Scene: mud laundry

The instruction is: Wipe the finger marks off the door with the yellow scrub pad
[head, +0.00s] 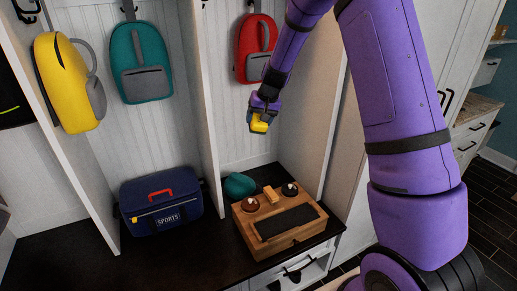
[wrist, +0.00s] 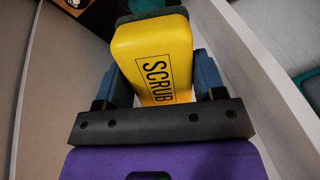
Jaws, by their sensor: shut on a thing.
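The yellow scrub pad (wrist: 151,52) is held between the two fingers of my gripper (wrist: 157,82). It bears the word SCRUB and has a dark green face along its far side. In the head view the pad (head: 259,123) shows below my gripper (head: 258,117), in the air inside the right locker bay, above the bench and below the red backpack. The pad looks clear of the walls. A tall white door (head: 432,45) with a black handle stands at the right, partly behind my arm. I cannot make out finger marks on any surface.
A wooden box (head: 253,225) with tins, an orange block and a dark top panel stands on the dark bench (head: 80,262). A teal item lies behind it. A blue sports bag (head: 160,200) sits left. Yellow, teal and red backpacks (head: 256,40) hang above. White dividers (head: 207,130) flank the bay.

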